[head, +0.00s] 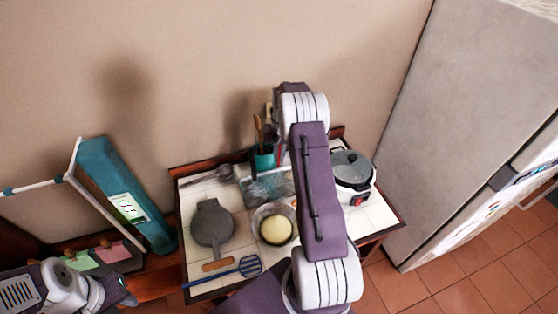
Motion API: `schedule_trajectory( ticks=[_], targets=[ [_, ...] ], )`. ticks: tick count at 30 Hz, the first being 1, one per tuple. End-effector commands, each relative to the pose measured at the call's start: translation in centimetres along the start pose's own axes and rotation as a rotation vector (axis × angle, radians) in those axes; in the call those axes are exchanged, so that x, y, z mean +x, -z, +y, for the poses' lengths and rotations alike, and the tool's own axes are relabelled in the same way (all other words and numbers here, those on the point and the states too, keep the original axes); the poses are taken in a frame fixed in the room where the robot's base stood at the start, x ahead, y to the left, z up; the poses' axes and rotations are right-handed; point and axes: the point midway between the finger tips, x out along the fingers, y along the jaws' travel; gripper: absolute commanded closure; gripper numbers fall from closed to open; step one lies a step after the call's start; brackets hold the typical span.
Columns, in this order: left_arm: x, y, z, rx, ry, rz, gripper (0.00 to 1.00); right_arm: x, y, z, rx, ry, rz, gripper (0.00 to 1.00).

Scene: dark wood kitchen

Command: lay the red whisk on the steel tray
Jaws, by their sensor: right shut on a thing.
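The steel tray (283,184) lies on the white tiled table top, partly covered by my right arm; its surface is shiny and the detail on it is unclear. I cannot make out the red whisk. My right gripper (275,103) is above the back of the table, beside and above the teal utensil pot, mostly hidden by its own wrist. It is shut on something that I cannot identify. Part of my left arm shows at the lower left, but its gripper does not show.
A teal pot (264,161) holds utensils at the back. A grey round pan (212,228), a bowl with a pale yellow ball (276,230), a blue slotted turner (249,266) and a white cooker (353,177) crowd the table. A ladle (224,173) lies back left. A fridge (440,120) stands right.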

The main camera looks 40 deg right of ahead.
Motion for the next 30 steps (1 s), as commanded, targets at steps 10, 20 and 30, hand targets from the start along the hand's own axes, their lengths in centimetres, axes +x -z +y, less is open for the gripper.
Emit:
schedule_trajectory(
  ticks=[10, 20, 30],
  targets=[
    [-1.9, 0.2, 0.0, 0.0, 0.0, 0.0, 0.72, 3.8, -0.1, 0.3, 0.0, 0.0, -0.002, 1.0],
    [-1.7, 0.2, 0.0, 0.0, 0.0, 0.0, 0.72, 4.1, -0.1, 0.3, 0.0, 0.0, -0.002, 0.71],
    [-1.9, 0.2, 0.0, 0.0, 0.0, 0.0, 0.72, 3.9, -0.1, 0.3, -0.001, 0.0, -0.002, 0.68]
  ],
)
